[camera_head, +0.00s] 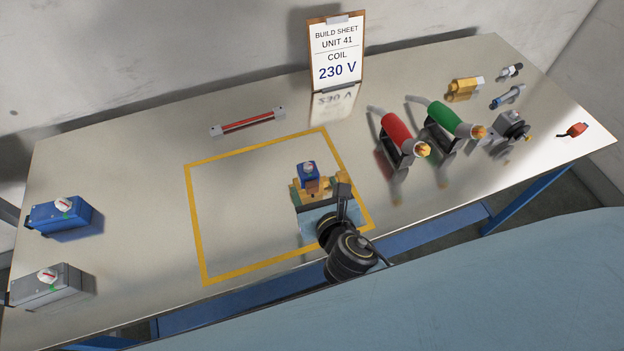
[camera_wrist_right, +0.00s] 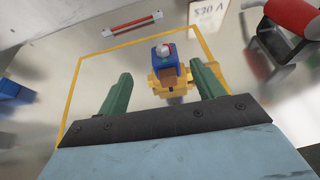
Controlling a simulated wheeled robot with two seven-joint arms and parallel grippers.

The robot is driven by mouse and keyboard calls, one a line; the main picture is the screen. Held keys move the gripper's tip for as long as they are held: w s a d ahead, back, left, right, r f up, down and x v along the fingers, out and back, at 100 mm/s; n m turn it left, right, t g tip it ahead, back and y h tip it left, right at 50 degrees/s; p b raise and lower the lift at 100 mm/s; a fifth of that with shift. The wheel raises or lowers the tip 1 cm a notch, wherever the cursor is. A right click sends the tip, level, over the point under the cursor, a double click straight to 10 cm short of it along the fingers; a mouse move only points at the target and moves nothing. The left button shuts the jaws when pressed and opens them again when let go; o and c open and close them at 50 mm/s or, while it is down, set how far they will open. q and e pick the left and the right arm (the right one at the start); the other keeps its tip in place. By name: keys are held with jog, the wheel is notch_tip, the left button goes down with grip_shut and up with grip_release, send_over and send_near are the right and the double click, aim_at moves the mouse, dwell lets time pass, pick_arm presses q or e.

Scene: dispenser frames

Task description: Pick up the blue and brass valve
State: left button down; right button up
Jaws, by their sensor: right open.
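The blue and brass valve (camera_head: 309,172) stands upright inside the yellow outlined square on the bench, near its right side. It has a blue top block with a white and red dial and a brass body. My right gripper (camera_head: 320,192) is at the valve's near side, and it partly hides the valve's lower part. In the right wrist view the valve (camera_wrist_right: 168,68) lies ahead, between the two green fingers of the right gripper (camera_wrist_right: 160,85). My left gripper is not in view.
A build sheet (camera_head: 335,52) reading 230 V stands at the back. A red rod (camera_head: 247,122) lies behind the square. Blue (camera_head: 58,215) and grey (camera_head: 47,287) boxes sit at left.

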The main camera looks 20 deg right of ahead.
aim_at(309, 173)
jog(key=x, duration=0.4)
jog(key=shift+w+f, duration=0.1)
jog(key=shift+w, duration=0.05)
jog(key=x, duration=0.3)
jog(key=b+x, duration=0.1)
jog(key=x, duration=0.1)
jog(key=shift+d+f, duration=0.35)
grip_shut()
jog(key=shift+r, duration=0.1)
